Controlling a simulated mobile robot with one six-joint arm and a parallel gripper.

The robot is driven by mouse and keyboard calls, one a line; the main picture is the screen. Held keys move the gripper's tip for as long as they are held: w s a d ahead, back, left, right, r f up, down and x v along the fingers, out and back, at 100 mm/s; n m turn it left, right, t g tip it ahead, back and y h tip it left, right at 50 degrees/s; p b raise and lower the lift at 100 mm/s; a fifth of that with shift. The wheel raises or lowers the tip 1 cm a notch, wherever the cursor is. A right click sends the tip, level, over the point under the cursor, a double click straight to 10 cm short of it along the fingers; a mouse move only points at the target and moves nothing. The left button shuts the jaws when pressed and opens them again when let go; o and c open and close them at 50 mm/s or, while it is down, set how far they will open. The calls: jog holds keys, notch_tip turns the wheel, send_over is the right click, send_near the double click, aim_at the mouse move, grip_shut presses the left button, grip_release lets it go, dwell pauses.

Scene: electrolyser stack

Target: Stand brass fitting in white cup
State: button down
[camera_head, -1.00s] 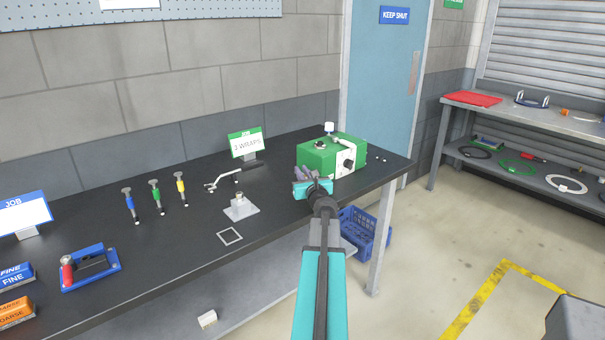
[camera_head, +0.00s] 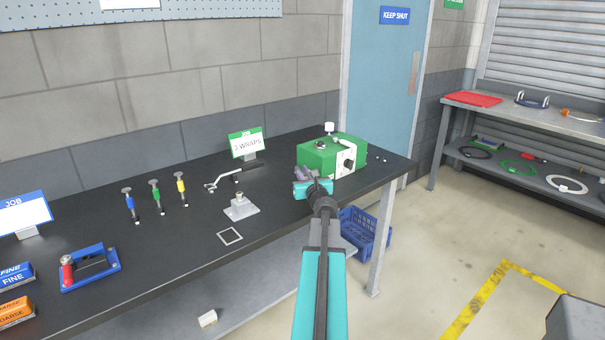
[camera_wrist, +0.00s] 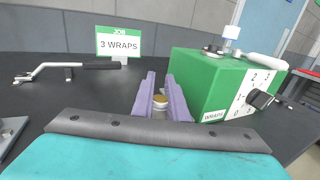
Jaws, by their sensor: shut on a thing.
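My gripper (camera_head: 301,174) is just in front of and left of the green box on the bench. In the wrist view its two purple fingers (camera_wrist: 160,92) are closed on a small round piece with a brass-coloured top (camera_wrist: 160,99), which appears to be the brass fitting. Its lower part is hidden between the fingers.
The green box (camera_head: 320,158), with a numbered white dial plate, is close on the right. A "3 WRAPS" sign (camera_head: 246,145) stands behind. A crank-shaped tool (camera_head: 223,180) and a metal block (camera_head: 240,207) are to the left. The bench between is clear.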

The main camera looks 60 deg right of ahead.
jog(key=shift+f+b, duration=1)
jog(key=shift+f, duration=0.1)
dwell(0.5)
jog(key=c, duration=1.7)
grip_release()
jog(key=shift+o, duration=0.2)
jog(key=shift+a, duration=0.1)
